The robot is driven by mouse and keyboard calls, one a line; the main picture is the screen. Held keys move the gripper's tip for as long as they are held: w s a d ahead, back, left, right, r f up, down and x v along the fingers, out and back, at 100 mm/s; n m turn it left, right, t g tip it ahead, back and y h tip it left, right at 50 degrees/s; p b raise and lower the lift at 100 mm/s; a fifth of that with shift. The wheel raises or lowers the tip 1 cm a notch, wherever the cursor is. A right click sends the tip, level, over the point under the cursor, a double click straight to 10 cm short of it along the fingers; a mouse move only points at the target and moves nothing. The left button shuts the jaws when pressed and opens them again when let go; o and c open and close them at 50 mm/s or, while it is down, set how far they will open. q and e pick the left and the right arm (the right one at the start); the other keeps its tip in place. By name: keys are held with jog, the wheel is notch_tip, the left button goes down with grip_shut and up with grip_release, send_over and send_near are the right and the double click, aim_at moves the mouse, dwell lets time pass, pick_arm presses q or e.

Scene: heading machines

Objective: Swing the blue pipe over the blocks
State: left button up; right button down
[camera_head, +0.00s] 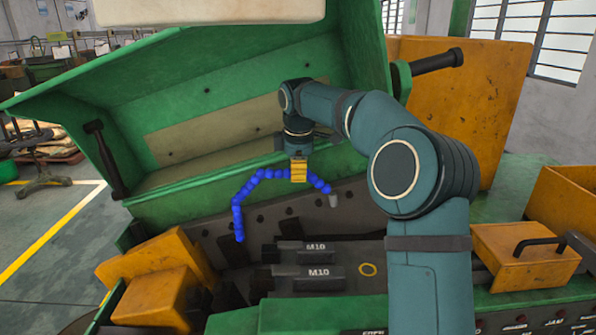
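The blue pipe (247,187) is a segmented, bent hose in the middle of the machine. Its left end hangs down in front of the dark panel, and its right end carries a grey nozzle (333,201). My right gripper (298,172) reaches in from the right, and its yellow fingers appear closed around the upper stretch of the pipe, hiding a short piece. Two dark blocks marked M10, the rear one (306,253) and the front one (306,284), lie below the pipe. The nozzle is above and slightly right of them. My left gripper is out of view.
The raised green cover (120,85) stands behind the pipe. A dark handle (437,62) juts out at upper right. Orange boxes are at lower left (158,266) and right (520,268). My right arm hides part of the machine bed.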

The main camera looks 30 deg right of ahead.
jog(key=shift+s+f, duration=0.1)
jog(key=shift+f, duration=0.05)
jog(key=s+a+m, duration=0.5)
jog(key=a, duration=0.1)
jog(key=shift+s+m+g+h+b, duration=0.3)
jog(key=shift+m+g+h+b, duration=0.1)
jog(key=shift+a, duration=0.1)
dwell(0.4)
jog(key=c, duration=0.8)
grip_release()
jog(key=shift+w, duration=0.1)
